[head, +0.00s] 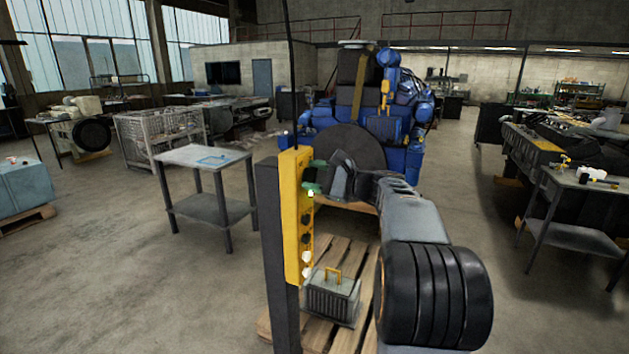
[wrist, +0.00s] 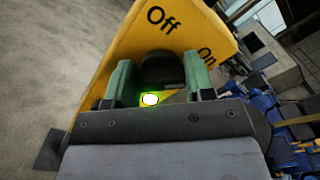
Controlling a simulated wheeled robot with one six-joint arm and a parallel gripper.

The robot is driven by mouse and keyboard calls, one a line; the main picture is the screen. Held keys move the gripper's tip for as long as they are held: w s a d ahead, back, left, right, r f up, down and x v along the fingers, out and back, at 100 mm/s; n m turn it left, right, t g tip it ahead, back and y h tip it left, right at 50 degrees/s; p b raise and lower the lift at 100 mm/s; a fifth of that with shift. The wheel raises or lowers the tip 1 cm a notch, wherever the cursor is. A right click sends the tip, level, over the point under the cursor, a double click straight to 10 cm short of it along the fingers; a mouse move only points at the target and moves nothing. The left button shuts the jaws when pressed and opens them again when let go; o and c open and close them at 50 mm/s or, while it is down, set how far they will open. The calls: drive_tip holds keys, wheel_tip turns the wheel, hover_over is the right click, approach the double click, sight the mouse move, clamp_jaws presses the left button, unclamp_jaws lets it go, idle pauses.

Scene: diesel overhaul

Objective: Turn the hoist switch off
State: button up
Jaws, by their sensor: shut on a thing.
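The yellow hoist control box (head: 291,230) is mounted on a dark post in the head view, with several dark and white buttons down its face. In the wrist view the yellow box (wrist: 185,40) fills the upper middle, with "Off" and "On" labels. My gripper (head: 313,176) is at the box's upper part, coming from the right. In the wrist view my gripper (wrist: 158,75) has its green-padded fingers on either side of the dark switch knob (wrist: 160,66) and is shut on it. A lamp (wrist: 150,99) glows green-white near the fingers. The knob's exact setting is hard to tell.
A wooden pallet (head: 322,328) with a grey yellow-handled box (head: 333,294) lies beside the post. A grey table (head: 190,155) stands left, and a blue engine (head: 385,125) stands behind. The floor at front left is clear.

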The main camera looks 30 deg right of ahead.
drive_tip(key=n+b, duration=0.1)
drive_tip(key=b, duration=0.1)
drive_tip(key=f+n+b, duration=0.1)
drive_tip(key=n+b, duration=0.1)
drive_tip(key=b, duration=0.1)
drive_tip(key=n+b, duration=0.5)
drive_tip(key=b, duration=0.1)
drive_tip(key=shift+n, duration=0.4)
drive_tip(key=n+b, duration=0.4)
drive_tip(key=shift+f, duration=0.1)
drive_tip(key=shift+n+b, duration=1.1)
drive_tip(key=shift+n, duration=0.9)
drive_tip(key=o, duration=0.9)
